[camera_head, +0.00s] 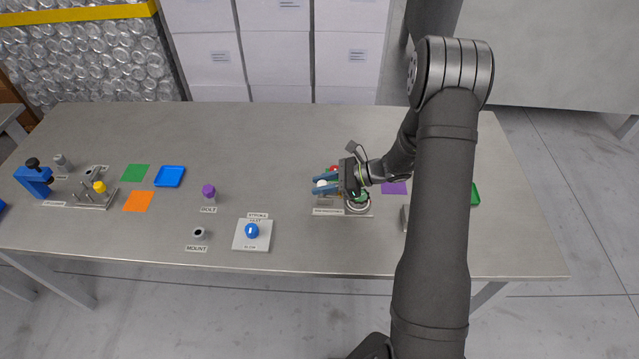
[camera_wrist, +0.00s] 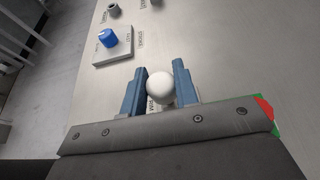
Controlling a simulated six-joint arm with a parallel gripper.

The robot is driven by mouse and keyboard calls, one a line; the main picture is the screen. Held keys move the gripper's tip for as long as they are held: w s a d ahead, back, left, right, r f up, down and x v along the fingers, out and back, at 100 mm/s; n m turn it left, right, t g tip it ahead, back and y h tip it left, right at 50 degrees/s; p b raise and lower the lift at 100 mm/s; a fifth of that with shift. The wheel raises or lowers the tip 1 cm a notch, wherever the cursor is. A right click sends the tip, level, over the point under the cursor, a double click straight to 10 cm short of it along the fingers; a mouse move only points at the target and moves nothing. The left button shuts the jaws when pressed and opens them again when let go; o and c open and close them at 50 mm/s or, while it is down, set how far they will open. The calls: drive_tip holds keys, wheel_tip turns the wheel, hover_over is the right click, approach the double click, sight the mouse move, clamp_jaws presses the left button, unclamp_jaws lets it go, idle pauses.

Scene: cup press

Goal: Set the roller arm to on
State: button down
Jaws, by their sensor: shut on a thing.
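My gripper (camera_head: 322,181) is at the right-centre of the table, with its two blue fingers pointing left. In the wrist view the fingers (camera_wrist: 159,85) are on either side of a white ball knob (camera_wrist: 160,90), shut on it. The knob also shows between the fingers in the head view (camera_head: 321,183). It is over a small station with a label plate (camera_head: 328,211); the label is too small to read. I take the knob to be the roller arm's handle; the arm under it is hidden by my gripper, and its setting cannot be told.
A white switch plate with a blue knob (camera_head: 251,231) stands to the left, near the front edge. A purple-topped bolt (camera_head: 209,192) and a grey mount (camera_head: 198,233) are farther left. A blue tray (camera_head: 170,176) lies beyond. The table's back middle is clear.

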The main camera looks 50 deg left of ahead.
drive_tip(key=shift+w+d, duration=0.75)
drive_tip(key=c, duration=1.1)
unclamp_jaws()
drive_tip(key=v, duration=1.7)
drive_tip(key=shift+w+d+f, duration=0.1)
drive_tip(key=shift+w+d, duration=0.15)
drive_tip(key=shift+s+a, duration=0.1)
drive_tip(key=x, duration=1.7)
drive_tip(key=shift+s+a, duration=0.5)
